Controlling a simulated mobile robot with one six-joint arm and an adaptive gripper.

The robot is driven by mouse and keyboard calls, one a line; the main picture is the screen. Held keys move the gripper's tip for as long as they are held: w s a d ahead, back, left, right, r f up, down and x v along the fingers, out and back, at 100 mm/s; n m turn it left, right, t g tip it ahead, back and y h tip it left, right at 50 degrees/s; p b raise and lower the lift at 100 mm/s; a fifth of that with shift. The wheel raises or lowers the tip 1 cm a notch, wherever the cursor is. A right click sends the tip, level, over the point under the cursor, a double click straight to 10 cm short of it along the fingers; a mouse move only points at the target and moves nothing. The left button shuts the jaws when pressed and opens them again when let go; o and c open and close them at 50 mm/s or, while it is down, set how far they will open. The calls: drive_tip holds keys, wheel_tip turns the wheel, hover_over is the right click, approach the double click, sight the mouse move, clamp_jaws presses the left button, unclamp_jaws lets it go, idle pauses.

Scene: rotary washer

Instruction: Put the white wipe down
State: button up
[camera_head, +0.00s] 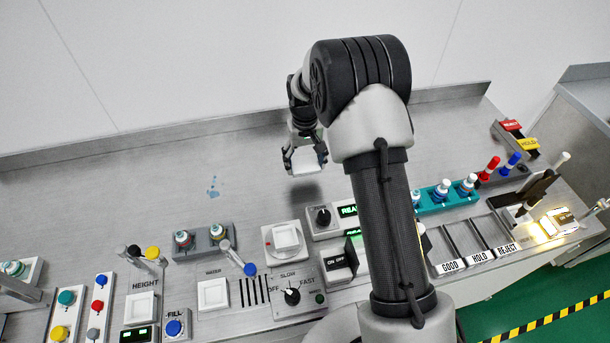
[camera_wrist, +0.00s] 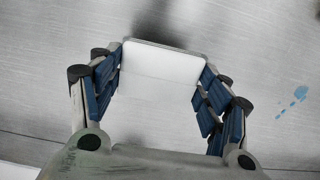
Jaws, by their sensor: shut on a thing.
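The white wipe (camera_head: 305,158) is a small white block held in my gripper (camera_head: 303,165), above the metal bench. The gripper's shadow lies on the bench just below it. In the wrist view the white wipe (camera_wrist: 160,75) sits between the blue-padded fingers of my gripper (camera_wrist: 161,85), which are shut on its two sides. Its far edge faces bare metal, apart from the surface. Part of its near end is hidden by the gripper body.
A blue splash mark (camera_head: 213,187) lies on the bench (camera_head: 120,190), left of my gripper; bare metal surrounds it. A grey holder with capped vials (camera_head: 203,239), a white square button (camera_head: 286,238) and a black knob (camera_head: 323,216) stand nearer the front. A back ledge (camera_head: 200,133) bounds the bench.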

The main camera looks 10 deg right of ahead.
sight(305, 180)
drive_tip(key=shift+f+b, duration=0.55)
drive_tip(key=shift+f, duration=2.1)
drive_tip(key=shift+f, duration=0.15)
drive_tip(key=o, duration=0.9)
drive_tip(key=shift+o, duration=0.2)
